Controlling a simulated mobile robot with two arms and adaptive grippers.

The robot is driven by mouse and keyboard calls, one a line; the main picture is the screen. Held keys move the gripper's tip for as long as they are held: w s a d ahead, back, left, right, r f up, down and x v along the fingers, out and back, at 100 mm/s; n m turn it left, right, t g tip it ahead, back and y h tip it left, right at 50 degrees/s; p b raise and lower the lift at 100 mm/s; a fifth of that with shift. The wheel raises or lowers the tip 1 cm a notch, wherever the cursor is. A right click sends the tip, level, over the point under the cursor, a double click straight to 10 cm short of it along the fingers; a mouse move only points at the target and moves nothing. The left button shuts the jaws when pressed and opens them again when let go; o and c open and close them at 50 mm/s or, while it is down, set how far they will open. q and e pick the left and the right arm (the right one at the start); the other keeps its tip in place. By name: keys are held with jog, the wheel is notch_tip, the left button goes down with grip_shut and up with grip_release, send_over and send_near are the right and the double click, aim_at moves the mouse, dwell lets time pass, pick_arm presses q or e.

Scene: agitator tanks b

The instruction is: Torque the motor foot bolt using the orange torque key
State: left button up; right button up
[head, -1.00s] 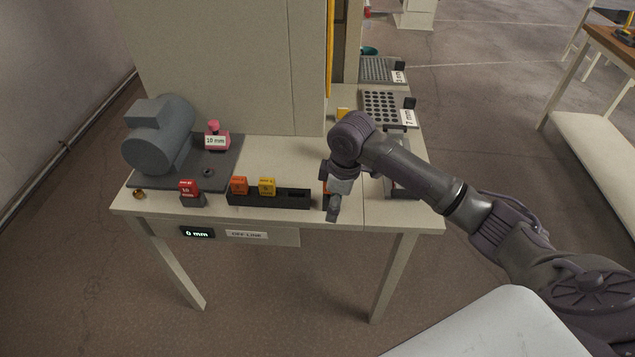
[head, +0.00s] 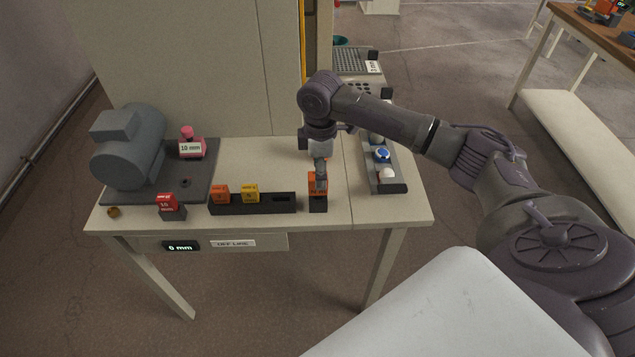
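The grey motor (head: 130,148) sits on a dark base plate (head: 203,172) at the table's left. A small dark bolt (head: 185,182) stands on the plate near the motor's foot. An orange labelled block (head: 318,194), perhaps the torque key, stands upright in a small black holder (head: 318,206) at the table's front. Another orange block (head: 219,194) sits in the black rack (head: 270,206). My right gripper (head: 320,184) points down at the labelled orange block, overlapping its upper part. Whether its fingers are closed on it is unclear. My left gripper is out of view.
A yellow block (head: 250,194) shares the rack, whose right end is empty. A red block (head: 168,203), a pink "10 mm" piece (head: 190,148) and a brass piece (head: 113,212) are at left. A tray (head: 386,187) with blue and white items stands at right. A cabinet (head: 190,70) rises behind.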

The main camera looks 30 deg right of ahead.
jog(key=f, duration=0.3)
jog(key=f+p, duration=0.1)
jog(key=f, duration=0.1)
jog(key=shift+w+a+f, duration=0.15)
jog(key=shift+w+f, duration=0.05)
jog(key=shift+f, duration=0.2)
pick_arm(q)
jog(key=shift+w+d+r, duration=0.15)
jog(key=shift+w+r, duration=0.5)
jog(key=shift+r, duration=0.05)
pick_arm(e)
grip_shut()
